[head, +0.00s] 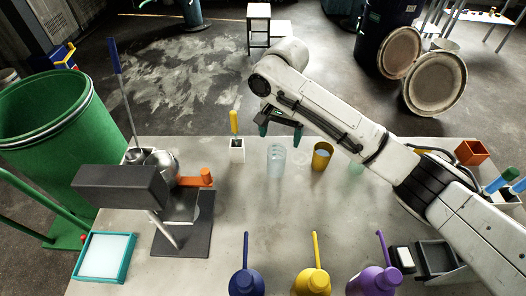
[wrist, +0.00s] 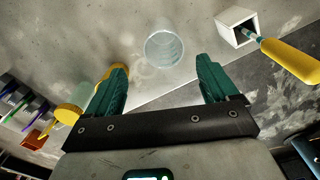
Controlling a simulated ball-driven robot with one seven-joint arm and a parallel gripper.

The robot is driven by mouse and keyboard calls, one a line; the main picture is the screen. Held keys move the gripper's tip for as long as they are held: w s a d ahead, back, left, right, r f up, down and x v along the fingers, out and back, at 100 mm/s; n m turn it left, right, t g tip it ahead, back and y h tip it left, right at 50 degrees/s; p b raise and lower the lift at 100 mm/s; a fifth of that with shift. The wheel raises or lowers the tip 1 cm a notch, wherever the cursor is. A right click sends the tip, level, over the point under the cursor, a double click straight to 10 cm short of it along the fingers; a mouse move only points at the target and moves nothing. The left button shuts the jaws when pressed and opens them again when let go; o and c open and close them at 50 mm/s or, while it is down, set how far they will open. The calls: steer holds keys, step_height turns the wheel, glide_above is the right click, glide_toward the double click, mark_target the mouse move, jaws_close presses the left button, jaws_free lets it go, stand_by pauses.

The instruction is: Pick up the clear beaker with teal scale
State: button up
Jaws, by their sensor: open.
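A clear beaker (head: 276,158) stands upright on the grey table, between a white square holder and a yellow cup. I cannot make out the colour of its scale. It also shows in the wrist view (wrist: 164,48), beyond the fingertips and centred between them. My gripper (head: 281,132) is above the table, behind the beaker in the head view. Its teal fingers (wrist: 161,72) are open and spread wide, with nothing between them.
The yellow cup (head: 322,156) stands close to the right of the beaker. The white holder (head: 237,152) with a yellow-handled tool is to the left. A mixer stand (head: 183,238) is at the left; blue, yellow and purple bottles (head: 373,281) line the front. Mid-table is clear.

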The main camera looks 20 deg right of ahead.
mark_target(277, 156)
steer(key=f, duration=0.3)
steer(key=f+p, duration=0.1)
steer(key=f, duration=0.6)
steer(key=shift+w+a+f+p, duration=0.15)
steer(key=shift+w+f+p, duration=0.1)
steer(key=shift+p, duration=0.1)
steer(key=shift+c, duration=0.2)
steer(key=c, duration=1.1)
